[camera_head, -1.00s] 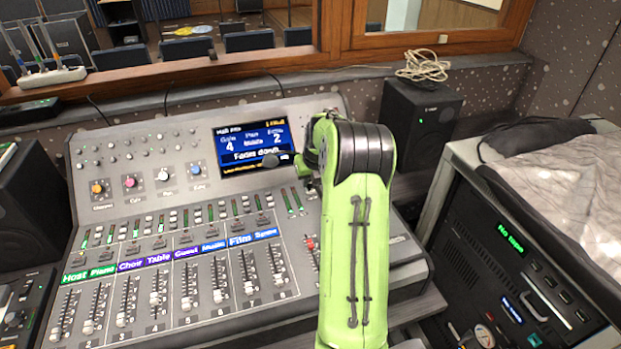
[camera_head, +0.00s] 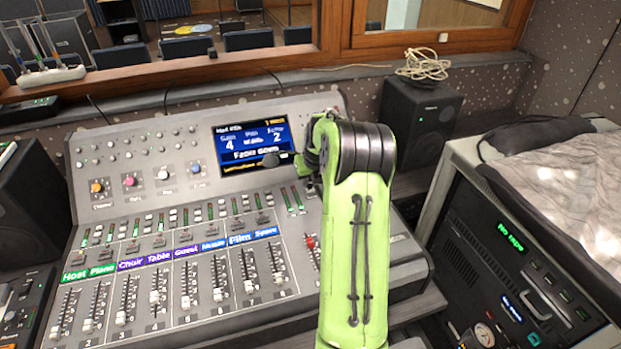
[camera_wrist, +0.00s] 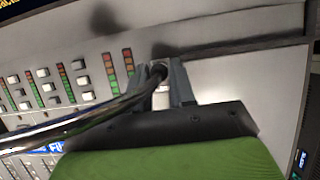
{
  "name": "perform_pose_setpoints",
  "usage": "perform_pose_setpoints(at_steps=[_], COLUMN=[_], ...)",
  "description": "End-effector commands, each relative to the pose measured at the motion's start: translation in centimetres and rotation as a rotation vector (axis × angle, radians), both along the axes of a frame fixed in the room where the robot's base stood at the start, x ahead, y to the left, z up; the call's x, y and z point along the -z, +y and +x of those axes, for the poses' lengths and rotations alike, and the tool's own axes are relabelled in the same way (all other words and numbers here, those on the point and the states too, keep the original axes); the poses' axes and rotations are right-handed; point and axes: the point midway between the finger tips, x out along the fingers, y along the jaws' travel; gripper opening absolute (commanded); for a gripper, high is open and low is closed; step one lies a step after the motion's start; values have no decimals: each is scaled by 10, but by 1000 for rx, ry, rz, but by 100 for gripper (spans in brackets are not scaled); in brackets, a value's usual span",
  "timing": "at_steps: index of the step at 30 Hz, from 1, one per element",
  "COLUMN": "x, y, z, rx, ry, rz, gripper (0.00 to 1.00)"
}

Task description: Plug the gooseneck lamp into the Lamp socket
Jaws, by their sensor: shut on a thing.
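The gooseneck lamp (camera_wrist: 95,115) shows in the wrist view as a shiny curved metal neck. It runs from the lower left up to my gripper (camera_wrist: 168,84), which is shut on its end. In the head view, a small dark lamp head (camera_head: 270,160) shows in front of the display, just left of my gripper (camera_head: 304,168). My arm hides much of the gripper there. The gripper is over the upper right part of the mixing console (camera_head: 200,330). The Lamp socket cannot be made out in either view. Whether the lamp's end touches the panel cannot be told.
The lit display (camera_head: 252,140) is close to the left of my gripper. A black speaker (camera_head: 420,115) with coiled cable (camera_head: 423,64) on top stands behind to the right. A rack unit (camera_head: 520,260) is at the right. Fader rows (camera_head: 160,300) fill the console's front.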

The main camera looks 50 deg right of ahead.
Motion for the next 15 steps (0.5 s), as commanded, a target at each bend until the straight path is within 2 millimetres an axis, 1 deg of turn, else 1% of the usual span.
perform_pose_setpoints(at_steps=[15], x=[4], y=[0], z=[0], rx=[0], ry=[0], rz=[0], gripper=[0])
